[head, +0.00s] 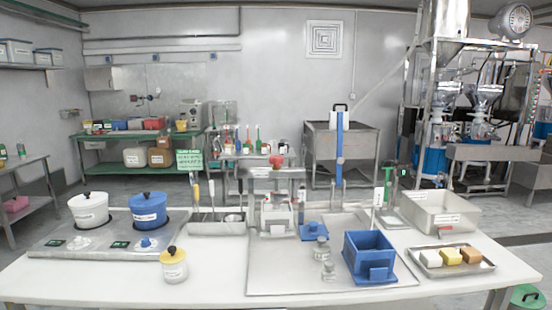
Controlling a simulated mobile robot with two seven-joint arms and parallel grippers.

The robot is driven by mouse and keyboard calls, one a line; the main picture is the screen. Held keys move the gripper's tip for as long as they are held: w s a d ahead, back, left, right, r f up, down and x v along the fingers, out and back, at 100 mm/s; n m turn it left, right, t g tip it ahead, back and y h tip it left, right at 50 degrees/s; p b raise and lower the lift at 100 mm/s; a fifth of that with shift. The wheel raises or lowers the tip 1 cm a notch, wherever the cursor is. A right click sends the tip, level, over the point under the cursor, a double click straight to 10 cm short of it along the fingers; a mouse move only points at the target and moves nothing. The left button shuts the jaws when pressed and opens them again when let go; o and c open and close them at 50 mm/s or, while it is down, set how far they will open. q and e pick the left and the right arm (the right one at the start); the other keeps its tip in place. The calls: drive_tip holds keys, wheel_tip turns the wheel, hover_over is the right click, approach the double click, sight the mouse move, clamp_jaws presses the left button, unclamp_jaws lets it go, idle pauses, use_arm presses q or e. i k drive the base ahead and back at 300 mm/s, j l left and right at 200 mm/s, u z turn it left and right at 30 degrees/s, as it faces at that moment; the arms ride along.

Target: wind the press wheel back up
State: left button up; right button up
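A small metal press (277,215) stands on the steel tray at the middle of the table, towards the back. It has an upright frame with a crossbar on top. A red wheel (277,161) sits above the crossbar at the centre. The wheel is small in the picture, and I cannot tell how far its screw is wound. A pale block-like part shows low inside the frame. Neither of my grippers shows in the head view, and nothing of mine touches the press.
A blue open box (370,257), a blue lid (314,232) and small jars (320,250) stand in front and right of the press. A tool holder (214,228) with upright handles is to its left. White and blue pots (148,212) stand farther left. The tray's front left is clear.

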sight(277, 160)
drive_tip(key=i+l+u, duration=0.2)
drive_tip(key=i+u, duration=0.15)
drive_tip(key=i, duration=0.15)
drive_tip(key=i+l+u, duration=0.7)
drive_tip(key=i+l, duration=0.15)
